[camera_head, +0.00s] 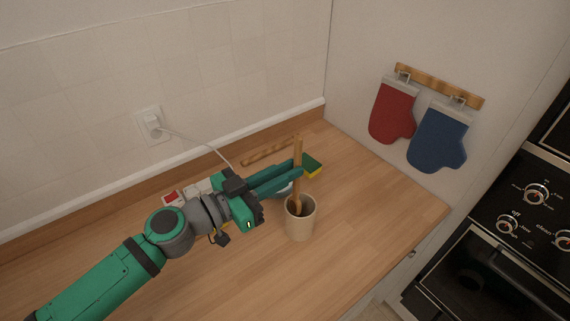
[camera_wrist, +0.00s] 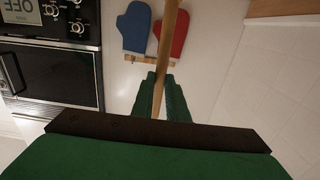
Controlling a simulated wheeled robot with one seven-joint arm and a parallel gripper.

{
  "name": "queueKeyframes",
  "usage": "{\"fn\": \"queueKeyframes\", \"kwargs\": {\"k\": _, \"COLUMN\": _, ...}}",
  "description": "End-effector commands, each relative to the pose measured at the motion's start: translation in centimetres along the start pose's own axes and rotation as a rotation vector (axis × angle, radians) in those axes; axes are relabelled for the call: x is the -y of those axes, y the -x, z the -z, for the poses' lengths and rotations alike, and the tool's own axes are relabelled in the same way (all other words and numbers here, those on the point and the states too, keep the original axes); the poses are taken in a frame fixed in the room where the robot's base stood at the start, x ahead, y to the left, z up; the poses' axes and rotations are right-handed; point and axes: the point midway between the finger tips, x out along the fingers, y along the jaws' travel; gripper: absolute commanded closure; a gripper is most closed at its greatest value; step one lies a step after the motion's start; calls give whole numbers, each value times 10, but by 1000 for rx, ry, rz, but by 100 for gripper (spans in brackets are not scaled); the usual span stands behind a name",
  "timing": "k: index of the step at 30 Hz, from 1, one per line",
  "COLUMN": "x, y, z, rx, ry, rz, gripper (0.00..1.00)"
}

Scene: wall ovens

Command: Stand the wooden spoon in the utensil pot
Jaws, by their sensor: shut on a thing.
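The wooden spoon (camera_head: 298,155) is upright, with its handle pointing up and its lower end at the mouth of the beige utensil pot (camera_head: 300,223). My gripper (camera_head: 299,173) is shut on the spoon's handle above the pot. In the wrist view the spoon (camera_wrist: 166,50) runs up between my green fingers (camera_wrist: 160,88). The head view shows the spoon's lower end inside the rim; whether it touches the pot's bottom is hidden. The pot stands upright on the wooden counter.
A wooden rod (camera_head: 268,152) lies near the wall. A red and a blue oven mitt (camera_head: 437,137) hang on the side wall. The counter (camera_head: 372,200) is clear right of the pot.

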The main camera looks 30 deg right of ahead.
Motion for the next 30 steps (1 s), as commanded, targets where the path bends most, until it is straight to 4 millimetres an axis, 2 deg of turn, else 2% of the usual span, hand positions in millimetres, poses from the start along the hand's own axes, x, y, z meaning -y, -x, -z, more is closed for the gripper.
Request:
{"fn": "queueKeyframes", "kwargs": {"k": 13, "x": 1, "y": 1, "z": -28, "rx": 0, "ry": 2, "rz": 3, "gripper": 100}}
{"fn": "queueKeyframes", "kwargs": {"k": 28, "x": 0, "y": 1, "z": -33, "rx": 0, "ry": 0, "rz": 1, "gripper": 100}}
{"fn": "queueKeyframes", "kwargs": {"k": 29, "x": 0, "y": 1, "z": -33, "rx": 0, "ry": 0, "rz": 1, "gripper": 82}}
{"fn": "queueKeyframes", "kwargs": {"k": 30, "x": 0, "y": 1, "z": -33, "rx": 0, "ry": 0, "rz": 1, "gripper": 72}}
